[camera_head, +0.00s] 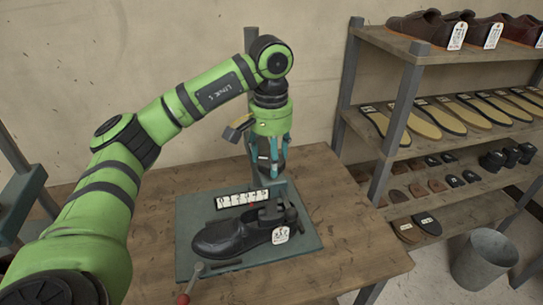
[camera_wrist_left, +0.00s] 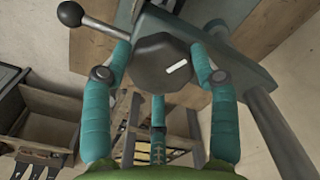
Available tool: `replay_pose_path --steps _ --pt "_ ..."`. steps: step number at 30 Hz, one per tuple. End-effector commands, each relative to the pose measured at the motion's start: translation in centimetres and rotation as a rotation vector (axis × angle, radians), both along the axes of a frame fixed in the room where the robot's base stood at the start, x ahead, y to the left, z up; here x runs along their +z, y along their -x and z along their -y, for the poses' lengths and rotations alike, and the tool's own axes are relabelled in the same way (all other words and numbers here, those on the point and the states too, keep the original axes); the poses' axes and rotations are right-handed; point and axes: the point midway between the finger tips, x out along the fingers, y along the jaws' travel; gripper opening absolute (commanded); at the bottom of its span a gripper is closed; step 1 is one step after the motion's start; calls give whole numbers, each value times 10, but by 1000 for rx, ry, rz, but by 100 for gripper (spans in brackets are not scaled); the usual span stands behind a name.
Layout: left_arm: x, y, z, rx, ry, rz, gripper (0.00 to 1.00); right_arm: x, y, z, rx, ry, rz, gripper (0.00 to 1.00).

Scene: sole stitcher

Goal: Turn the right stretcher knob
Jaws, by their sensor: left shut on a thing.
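My left gripper (camera_head: 271,160) reaches down from above at the back of the teal sole stitcher (camera_head: 310,243). In the left wrist view, its teal fingers (camera_wrist_left: 161,60) are closed on either side of a dark faceted knob (camera_wrist_left: 160,70). The knob has a white mark, which lies slightly tilted. In the head view the fingers largely hide the knob. A black shoe (camera_head: 235,237) with a white tag sits on the stitcher's plate, in front of the gripper. My right gripper is in neither view.
A lever with a black ball end (camera_wrist_left: 70,14) stands near the knob. A red-handled crank (camera_head: 184,298) is at the stitcher's front left. A white number strip (camera_head: 242,198) lies behind the shoe. A shoe shelf (camera_head: 400,100) and a grey bucket (camera_head: 484,262) stand to the right.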

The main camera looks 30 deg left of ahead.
Motion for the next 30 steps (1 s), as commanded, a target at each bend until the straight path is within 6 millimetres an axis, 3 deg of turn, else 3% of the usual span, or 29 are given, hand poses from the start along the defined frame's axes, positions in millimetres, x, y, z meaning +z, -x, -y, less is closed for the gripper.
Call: replay_pose_path --steps 9,27,28,29,30 --pt "-6 5 1 -151 -1 -28 27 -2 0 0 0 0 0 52" --pt "-6 5 0 -185 -1 -28 27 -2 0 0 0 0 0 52" --pt "-6 5 0 -185 -1 -28 68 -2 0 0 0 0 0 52" --pt "-6 5 0 -184 -1 -27 80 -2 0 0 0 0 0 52" --pt "-5 5 0 -184 -1 -25 83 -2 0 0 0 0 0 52"
